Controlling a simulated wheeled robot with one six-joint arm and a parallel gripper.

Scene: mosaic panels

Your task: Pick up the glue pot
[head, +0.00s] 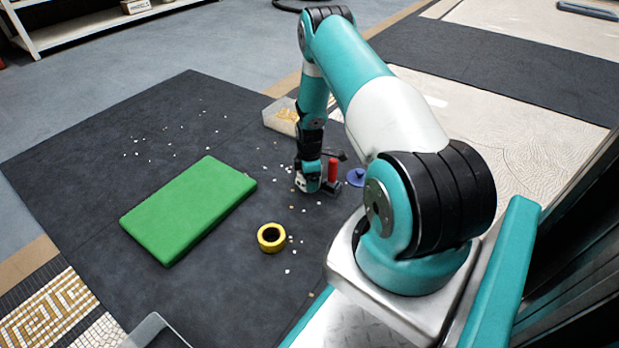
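My gripper (308,185) points down at the dark mat, low over it or touching it, among scattered light chips. The fingers are small and partly hidden by the wrist, so I cannot see whether they are apart or hold anything. I cannot make out a clear glue pot. A red upright piece (333,170) with dark parts stands just right of the gripper. A small blue round object (357,178) lies further right, partly hidden by my arm.
A green pad (190,208) lies left on the dark mat (75,165). A yellow ring-shaped roll (271,238) lies nearer. Another container's edge (155,328) shows at the front. The mat's far left is mostly clear.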

